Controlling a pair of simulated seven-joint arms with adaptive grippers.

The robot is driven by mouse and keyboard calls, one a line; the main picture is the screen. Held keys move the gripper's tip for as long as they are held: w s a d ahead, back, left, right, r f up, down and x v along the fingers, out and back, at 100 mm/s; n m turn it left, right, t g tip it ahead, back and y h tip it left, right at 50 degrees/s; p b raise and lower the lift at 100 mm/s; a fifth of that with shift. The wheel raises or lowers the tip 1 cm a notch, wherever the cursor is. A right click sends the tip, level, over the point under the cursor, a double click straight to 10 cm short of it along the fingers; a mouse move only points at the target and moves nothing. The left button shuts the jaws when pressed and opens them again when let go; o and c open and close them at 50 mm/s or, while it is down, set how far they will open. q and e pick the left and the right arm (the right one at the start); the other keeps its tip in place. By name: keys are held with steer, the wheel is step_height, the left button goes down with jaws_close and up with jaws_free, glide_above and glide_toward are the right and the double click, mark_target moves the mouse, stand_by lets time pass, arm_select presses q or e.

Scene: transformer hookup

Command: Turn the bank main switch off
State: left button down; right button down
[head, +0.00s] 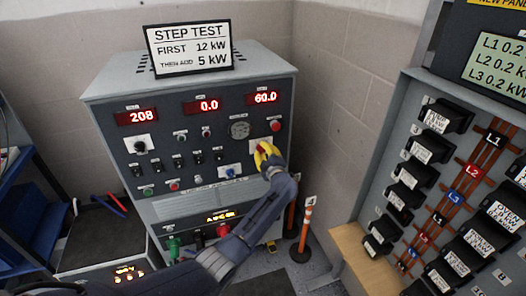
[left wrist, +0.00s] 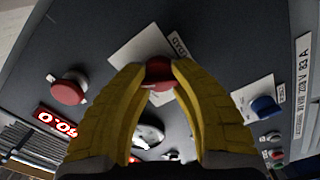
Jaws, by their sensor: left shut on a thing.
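The load bank (head: 110,105) is a grey cabinet with a dark front panel of displays, knobs and buttons. A red rotary knob (left wrist: 158,72) on a pale plate, which I take to be the bank main switch, sits at the panel's right side. In the left wrist view my left gripper (left wrist: 158,75) is shut on the red knob, a fingertip on either side. A small pale pointer mark shows on the knob. My right gripper is not in view.
A red round button (left wrist: 68,88) and a blue knob (left wrist: 265,106) flank the gripped knob. A step test sign (head: 190,48) stands on top of the cabinet. An orange-white post (head: 306,228) and a breaker panel (head: 392,160) stand to the right.

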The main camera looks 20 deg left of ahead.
arm_select(q)
steer(key=n, duration=1)
steer(key=shift+n, duration=2.3)
steer(key=c, duration=0.9)
jaws_free()
